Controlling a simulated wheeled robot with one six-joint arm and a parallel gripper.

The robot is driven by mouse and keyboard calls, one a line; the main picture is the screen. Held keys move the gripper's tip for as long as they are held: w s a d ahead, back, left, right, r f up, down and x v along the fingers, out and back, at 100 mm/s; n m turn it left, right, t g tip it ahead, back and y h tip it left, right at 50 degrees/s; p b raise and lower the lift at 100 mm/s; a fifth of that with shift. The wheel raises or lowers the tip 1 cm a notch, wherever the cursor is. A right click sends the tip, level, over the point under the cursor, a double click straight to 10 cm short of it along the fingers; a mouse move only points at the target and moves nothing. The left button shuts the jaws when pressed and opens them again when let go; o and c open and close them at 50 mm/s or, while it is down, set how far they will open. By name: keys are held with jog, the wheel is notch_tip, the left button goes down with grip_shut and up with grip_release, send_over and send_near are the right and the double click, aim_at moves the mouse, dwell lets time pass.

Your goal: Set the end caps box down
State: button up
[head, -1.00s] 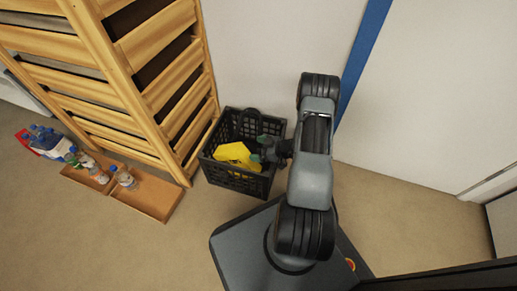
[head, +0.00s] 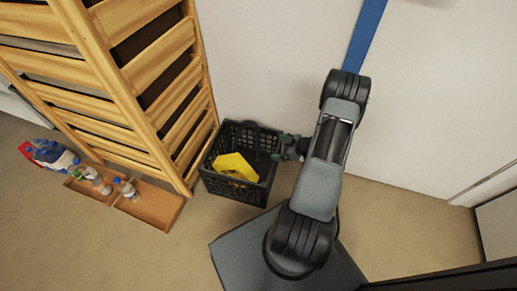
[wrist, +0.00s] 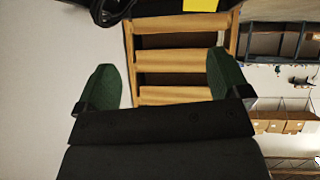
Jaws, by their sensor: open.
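A black slatted basket (head: 230,187) stands on the floor beside the wooden rack. A yellow object (head: 236,166), possibly the end caps box, lies inside it; I cannot read any label. My gripper (head: 279,148) is at the basket's right rim, with green fingertips pointing left. In the wrist view my gripper (wrist: 164,78) is open, with nothing between its fingers. A dark basket edge and a patch of yellow (wrist: 202,4) show at the top of that view.
A slatted wooden rack (head: 150,75) stands left of the basket. Shallow brown trays (head: 150,208) with bottles (head: 125,188) lie on the floor at left. A white wall is behind my arm. Open carpet lies at the right.

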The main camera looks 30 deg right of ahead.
jog(key=w+r+m+g+h, duration=0.1)
jog(key=w+r+m+h, duration=0.15)
jog(key=r+h, duration=0.45)
jog(key=w+r+m+h, duration=0.15)
jog(key=w+r, duration=0.25)
jog(key=r, duration=0.7)
jog(key=s+a+r+m+g+y, duration=0.1)
jog(key=s+a+r+m+g, duration=0.1)
jog(key=s+a+r, duration=0.3)
jog(key=s+a+r+m+g+y, duration=0.1)
jog(key=s+a+r, duration=0.4)
jog(key=s+a, duration=0.8)
jog(key=a+m+g, duration=0.1)
jog(key=a+g, duration=0.1)
jog(key=shift+a+r+m+g, duration=0.2)
jog(key=shift+m+g, duration=0.1)
jog(key=shift+g, duration=0.1)
